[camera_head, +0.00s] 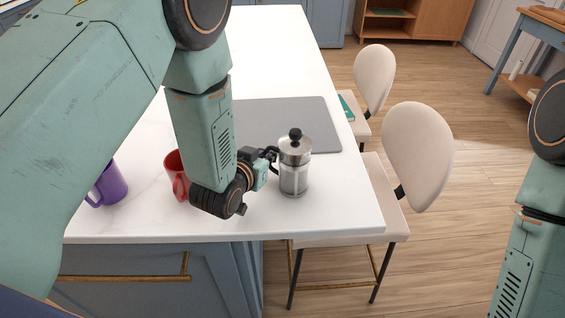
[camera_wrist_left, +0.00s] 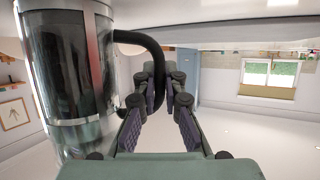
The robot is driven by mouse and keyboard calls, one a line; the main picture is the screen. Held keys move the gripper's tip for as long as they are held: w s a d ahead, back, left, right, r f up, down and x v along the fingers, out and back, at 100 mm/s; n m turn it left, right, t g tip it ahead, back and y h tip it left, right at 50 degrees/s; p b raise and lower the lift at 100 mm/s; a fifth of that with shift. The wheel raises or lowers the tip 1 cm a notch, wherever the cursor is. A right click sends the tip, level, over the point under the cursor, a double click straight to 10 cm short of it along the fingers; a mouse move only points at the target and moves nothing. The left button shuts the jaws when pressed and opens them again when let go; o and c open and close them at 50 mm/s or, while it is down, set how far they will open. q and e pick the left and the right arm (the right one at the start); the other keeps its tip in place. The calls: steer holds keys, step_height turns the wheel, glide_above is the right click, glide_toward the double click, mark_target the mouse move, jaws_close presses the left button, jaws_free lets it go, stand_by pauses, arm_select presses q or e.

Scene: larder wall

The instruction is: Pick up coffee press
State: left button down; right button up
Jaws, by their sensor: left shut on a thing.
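The coffee press (camera_head: 294,168) is a clear glass cylinder with a silver lid, a black knob and a black handle. It is upright at the right part of the white counter, in front of a grey mat. I cannot tell whether its base touches the counter. My left gripper (camera_head: 268,154) comes in from the left and is shut on the handle. In the left wrist view the glass body of the press (camera_wrist_left: 72,75) fills the left side, and the curved black handle passes between the fingers (camera_wrist_left: 157,88). My right gripper is out of view; only part of that arm shows.
A red mug (camera_head: 176,178) stands left of my left forearm, partly hidden, and a purple mug (camera_head: 112,184) stands further left. The grey mat (camera_head: 285,115) lies behind the press. Two cream chairs (camera_head: 417,150) (camera_head: 375,75) stand along the counter's right edge.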

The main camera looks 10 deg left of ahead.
arm_select(q)
step_height(320, 180, up, 10)
steer(key=shift+w+p, duration=0.1)
steer(key=shift+p, duration=0.3)
